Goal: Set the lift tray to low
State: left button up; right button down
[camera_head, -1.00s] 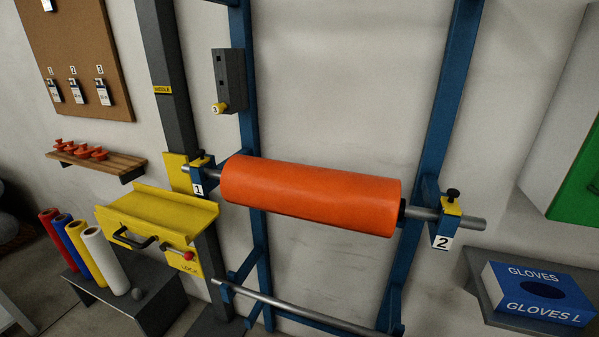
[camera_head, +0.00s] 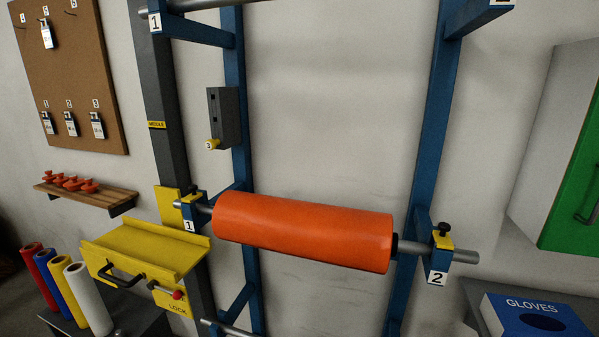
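The yellow lift tray (camera_head: 150,250) is on the dark grey upright post (camera_head: 165,130) at the left. It sits below the yellow MIDDLE label (camera_head: 156,125), a little lower than the orange roll. A black handle (camera_head: 120,276) and a lock lever with a red knob (camera_head: 178,295) are on its front, beside the word LOCK. The tray looks empty. Neither of my grippers is in view.
An orange roll (camera_head: 300,230) hangs on a bar between rack brackets 1 and 2, right of the tray. Several coloured rolls (camera_head: 62,290) stand below left. A shelf with red knobs (camera_head: 85,195) is on the wall. A gloves box (camera_head: 535,315) is at the lower right.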

aim_at(165, 253)
jog(key=u, duration=1.3)
